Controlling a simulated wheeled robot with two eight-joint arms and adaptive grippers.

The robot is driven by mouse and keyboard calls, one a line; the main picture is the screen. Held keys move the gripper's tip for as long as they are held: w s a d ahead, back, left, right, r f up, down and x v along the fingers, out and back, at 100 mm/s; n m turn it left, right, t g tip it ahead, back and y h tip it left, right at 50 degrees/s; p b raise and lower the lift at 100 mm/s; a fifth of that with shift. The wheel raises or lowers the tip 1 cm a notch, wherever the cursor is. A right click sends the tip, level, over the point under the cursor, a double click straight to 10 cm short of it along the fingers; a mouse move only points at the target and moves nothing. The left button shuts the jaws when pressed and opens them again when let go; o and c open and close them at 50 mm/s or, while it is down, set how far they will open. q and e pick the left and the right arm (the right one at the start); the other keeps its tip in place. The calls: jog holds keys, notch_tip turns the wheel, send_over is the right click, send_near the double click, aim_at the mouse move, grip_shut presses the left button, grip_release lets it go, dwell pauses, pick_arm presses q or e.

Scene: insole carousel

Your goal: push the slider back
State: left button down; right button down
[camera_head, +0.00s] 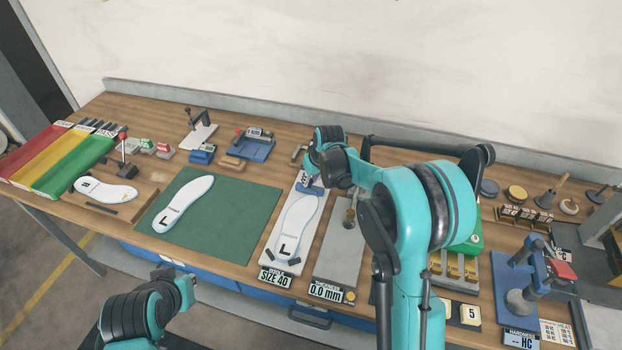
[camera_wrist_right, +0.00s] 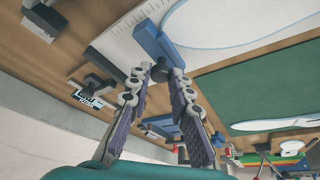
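The size gauge (camera_head: 271,248) is a white board labelled SIZE 40, with a white insole marked L (camera_head: 294,228) lying on it. The blue slider (camera_head: 311,187) is at the board's far end, by the insole's toe, and partly hidden by my right gripper (camera_head: 318,178). In the right wrist view, the slider (camera_wrist_right: 158,42) is a blue bar across the ruled white board. The right fingertips (camera_wrist_right: 160,73) are close together around a small dark knob at the slider. My left gripper (camera_head: 175,280) is low in front of the table, apart from everything; its fingers are unclear.
A green mat (camera_head: 235,230) with another L insole (camera_head: 183,203) lies left of the gauge. A grey thickness block (camera_head: 338,258) reading 0.0 mm stands close on the right. A blue fixture (camera_head: 256,148) sits behind the mat. My right arm covers the bench right of the gauge.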

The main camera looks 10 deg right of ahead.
jog(key=shift+w+d, duration=0.5)
jog(key=shift+w, duration=0.3)
jog(key=shift+w+d, duration=0.45)
jog(key=shift+w, duration=0.4)
jog(key=shift+w+d, duration=0.5)
jog(key=shift+w, duration=0.3)
jog(key=c, duration=1.4)
grip_release()
jog(key=shift+c, duration=0.2)
jog(key=shift+o, duration=0.4)
jog(key=shift+w, duration=0.1)
jog(key=v, duration=1.2)
